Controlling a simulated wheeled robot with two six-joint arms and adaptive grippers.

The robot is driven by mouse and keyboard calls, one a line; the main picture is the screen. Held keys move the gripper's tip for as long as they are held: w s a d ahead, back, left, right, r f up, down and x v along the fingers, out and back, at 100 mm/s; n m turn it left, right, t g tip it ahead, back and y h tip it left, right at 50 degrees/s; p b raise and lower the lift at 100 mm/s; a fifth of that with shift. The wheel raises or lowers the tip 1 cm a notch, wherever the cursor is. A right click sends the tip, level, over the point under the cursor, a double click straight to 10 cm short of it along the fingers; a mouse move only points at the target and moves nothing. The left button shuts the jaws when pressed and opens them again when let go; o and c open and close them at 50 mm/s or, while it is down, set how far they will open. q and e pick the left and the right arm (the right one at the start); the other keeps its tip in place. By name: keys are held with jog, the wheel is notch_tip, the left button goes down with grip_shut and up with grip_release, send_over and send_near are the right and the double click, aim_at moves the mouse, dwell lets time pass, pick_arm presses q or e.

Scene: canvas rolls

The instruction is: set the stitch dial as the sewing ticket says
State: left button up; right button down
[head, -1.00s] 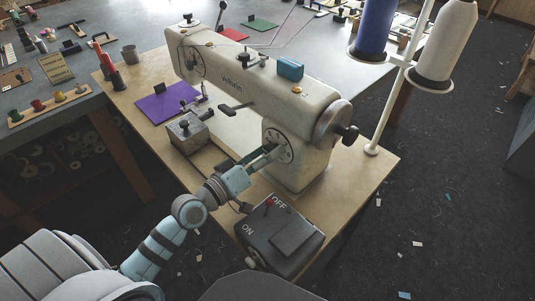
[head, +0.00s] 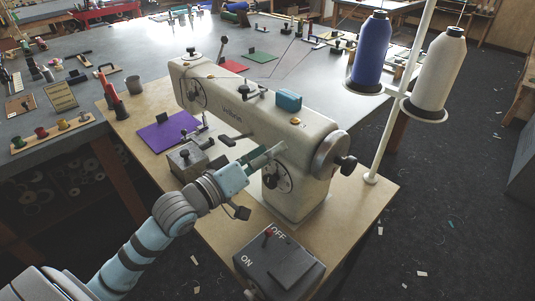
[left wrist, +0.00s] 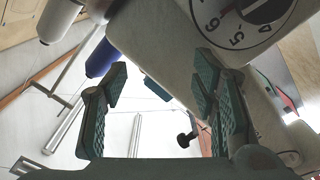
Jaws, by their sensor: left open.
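The stitch dial (head: 283,184) is a pale numbered disc with a dark knob on the pillar of the cream sewing machine (head: 300,130). In the left wrist view the dial (left wrist: 250,35) is cut off at the top right; 6, 5 and 4 show, and a white mark on the knob. I cannot tell which number it marks. My left gripper (head: 272,156) is just above and in front of the dial, apart from the knob; its fingers (left wrist: 162,75) are open and empty. A card with small print (head: 60,97) stands on the grey table; its words are unreadable. My right gripper is out of view.
The switch box (head: 280,265), marked ON and OFF, sits below the dial. Blue (head: 372,50) and white (head: 437,75) thread cones stand at right.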

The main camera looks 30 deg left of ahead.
pick_arm(q)
jog(key=m+p, duration=0.1)
jog(key=m, duration=0.8)
send_near(268, 184)
jog(key=f, duration=0.1)
jog(key=b+x, duration=0.4)
jog(key=b, duration=0.2)
jog(key=shift+w+f+b, duration=0.1)
jog(key=shift+w+b, duration=0.3)
jog(key=b+x, duration=0.1)
jog(key=x, duration=0.1)
jog(key=r+b+x, duration=0.1)
jog(key=shift+w+d, duration=0.15)
jog(key=shift+w, duration=0.2)
jog(key=shift+w+d+r, duration=0.1)
jog(key=shift+w+d, duration=0.2)
jog(key=shift+w, duration=0.15)
